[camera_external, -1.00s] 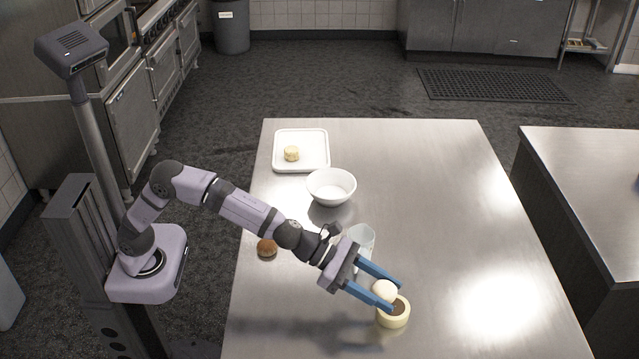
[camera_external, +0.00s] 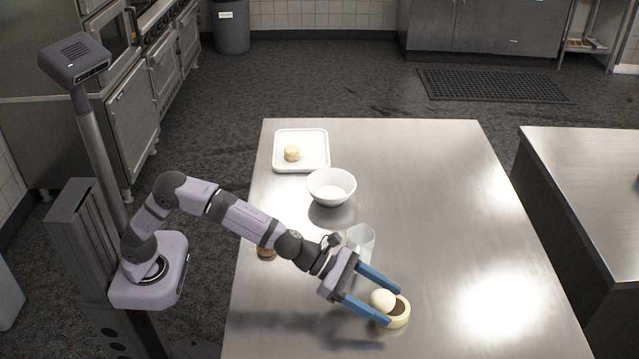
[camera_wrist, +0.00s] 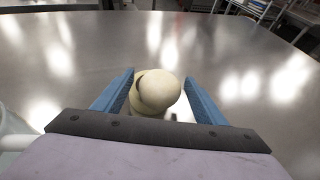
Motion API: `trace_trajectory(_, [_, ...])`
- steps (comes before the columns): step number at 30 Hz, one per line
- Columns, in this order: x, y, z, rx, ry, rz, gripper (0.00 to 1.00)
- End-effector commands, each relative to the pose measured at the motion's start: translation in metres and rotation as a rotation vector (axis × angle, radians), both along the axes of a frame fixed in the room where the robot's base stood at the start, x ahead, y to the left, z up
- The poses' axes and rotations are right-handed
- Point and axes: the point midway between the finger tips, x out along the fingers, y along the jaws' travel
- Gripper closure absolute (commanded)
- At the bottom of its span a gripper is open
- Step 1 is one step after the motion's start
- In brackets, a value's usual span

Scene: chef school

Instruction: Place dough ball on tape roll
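The pale dough ball (camera_external: 382,299) sits between my fingers, off-centre over the near rim of the cream tape roll (camera_external: 398,321). The roll stands on the steel table with its dark hole partly showing. In the wrist view the ball (camera_wrist: 162,93) covers much of the roll (camera_wrist: 139,103). I cannot tell if the ball rests on the rim or leans against its side. My gripper (camera_external: 393,306) is low over the table. Its blue fingers are spread, one on each side of the ball, with a gap visible on the left in the wrist view.
A clear container (camera_external: 361,240) stands close behind my wrist. A white bowl (camera_external: 331,187) and a white tray (camera_external: 315,137) holding a small yellowish piece (camera_external: 292,153) lie farther back. A brown bun (camera_external: 266,254) is partly hidden by my arm. The table's right side is clear.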

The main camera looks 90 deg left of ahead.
Motion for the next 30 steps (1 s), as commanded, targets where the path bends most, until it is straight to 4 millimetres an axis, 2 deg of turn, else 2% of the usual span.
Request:
trace_trajectory(8, [0.0, 0.0, 0.005, 0.0, 0.0, 0.0, 0.35])
trace_trajectory(11, [-0.006, 0.002, 0.006, -0.001, -0.002, 0.0, 0.35])
trace_trajectory(17, [-0.026, 0.011, 0.015, -0.001, -0.002, 0.001, 0.35])
trace_trajectory(30, [-0.084, 0.035, 0.042, 0.0, -0.002, 0.001, 0.35])
